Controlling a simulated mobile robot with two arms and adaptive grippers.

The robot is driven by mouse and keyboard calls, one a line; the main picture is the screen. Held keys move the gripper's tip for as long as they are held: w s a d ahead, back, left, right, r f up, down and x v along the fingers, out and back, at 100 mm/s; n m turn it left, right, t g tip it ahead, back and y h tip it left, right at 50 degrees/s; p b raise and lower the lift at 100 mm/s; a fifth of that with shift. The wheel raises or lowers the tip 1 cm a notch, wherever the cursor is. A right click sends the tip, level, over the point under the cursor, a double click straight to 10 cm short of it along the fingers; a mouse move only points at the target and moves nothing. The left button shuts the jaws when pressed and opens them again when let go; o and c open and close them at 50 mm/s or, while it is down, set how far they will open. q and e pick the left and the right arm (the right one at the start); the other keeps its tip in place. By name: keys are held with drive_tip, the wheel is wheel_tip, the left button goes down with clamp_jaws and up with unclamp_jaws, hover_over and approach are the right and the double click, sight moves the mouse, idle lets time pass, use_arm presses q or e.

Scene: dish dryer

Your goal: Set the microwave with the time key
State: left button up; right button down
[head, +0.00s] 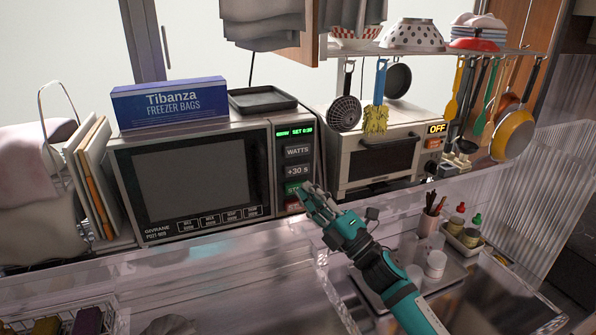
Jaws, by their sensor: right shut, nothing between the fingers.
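The microwave (188,180) stands on the counter left of the middle, its dark door shut. Its key column on the right has a green-lit display (294,133) whose small text seems to include "SET". Below it are a "WATTS" key (298,151), a "+30 s" time key (297,171) and a green key (293,188) partly covered by my gripper. My right gripper (306,190) is shut and empty, its fingertips at the lower keys, just below the "+30 s" key. I cannot tell whether it touches the panel. My left gripper is out of view.
A freezer bag box (170,102) and a dark tray (263,99) lie on top of the microwave. A toaster oven (378,155) stands to its right, under hanging utensils. Boards (96,180) lean at its left. Cups and bottles stand at the lower right.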

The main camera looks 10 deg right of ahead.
idle(0.8)
drive_tip(key=s, duration=0.1)
drive_tip(key=s+p, duration=0.2)
drive_tip(key=s, duration=0.1)
drive_tip(key=shift+d, duration=0.35)
drive_tip(key=shift+w, duration=0.2)
drive_tip(key=b, duration=0.3)
approach(297, 169)
drive_tip(key=w+a+r, duration=0.2)
drive_tip(key=a+r, duration=0.1)
drive_tip(key=a, duration=0.2)
drive_tip(key=shift+w+r, duration=0.25)
drive_tip(key=shift+w, duration=0.15)
drive_tip(key=shift+a, duration=0.1)
drive_tip(key=shift+w+b, duration=0.1)
drive_tip(key=shift+b, duration=0.25)
